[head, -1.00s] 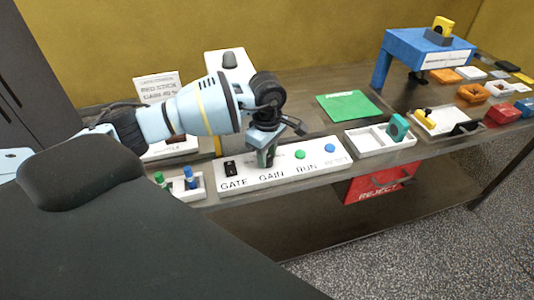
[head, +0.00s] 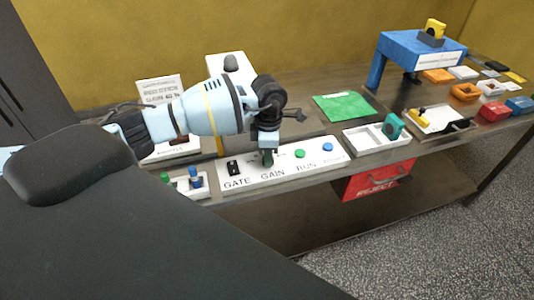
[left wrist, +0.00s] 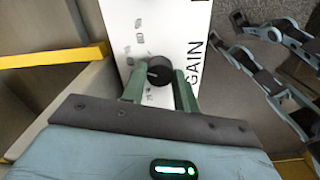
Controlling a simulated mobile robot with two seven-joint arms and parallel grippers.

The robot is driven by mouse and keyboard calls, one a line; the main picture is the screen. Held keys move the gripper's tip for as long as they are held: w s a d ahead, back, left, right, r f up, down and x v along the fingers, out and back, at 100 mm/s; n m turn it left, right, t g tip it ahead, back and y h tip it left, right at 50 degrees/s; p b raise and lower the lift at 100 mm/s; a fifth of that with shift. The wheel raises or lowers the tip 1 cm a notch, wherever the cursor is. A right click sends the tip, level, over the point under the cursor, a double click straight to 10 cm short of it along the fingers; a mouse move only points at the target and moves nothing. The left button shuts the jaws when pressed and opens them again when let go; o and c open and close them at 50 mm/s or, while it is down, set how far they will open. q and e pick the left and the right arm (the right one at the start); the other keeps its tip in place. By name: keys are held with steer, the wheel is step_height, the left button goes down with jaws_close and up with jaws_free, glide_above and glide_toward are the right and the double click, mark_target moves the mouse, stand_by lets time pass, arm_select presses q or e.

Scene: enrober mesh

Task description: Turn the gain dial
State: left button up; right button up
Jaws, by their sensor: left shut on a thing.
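The gain dial (left wrist: 158,72) is a round black knob with a light pointer line, on the white control panel (left wrist: 180,20) in the left wrist view. My left gripper (left wrist: 160,88) is shut on the dial, with one green finger on each side of it. In the head view the left gripper (head: 267,158) reaches down to the panel above the word GAIN, and it hides the dial there. The control panel (head: 314,168) also carries a black GATE switch (head: 233,167), a green RUN button (head: 299,153) and a blue button (head: 328,147). My right gripper is not in view.
A white tray (head: 368,146) with a teal part (head: 392,125) stands right of the panel. A small holder with green and blue pieces (head: 194,178) stands left. A green sheet (head: 343,106) lies behind. A red REJECT bin (head: 372,181) hangs below the table edge.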

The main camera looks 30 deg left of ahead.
arm_select(q)
steer(key=shift+n, duration=0.4)
steer(key=o, duration=1)
steer(key=shift+c, duration=0.2)
steer(key=shift+r, duration=0.1)
steer(key=shift+r, duration=3.85)
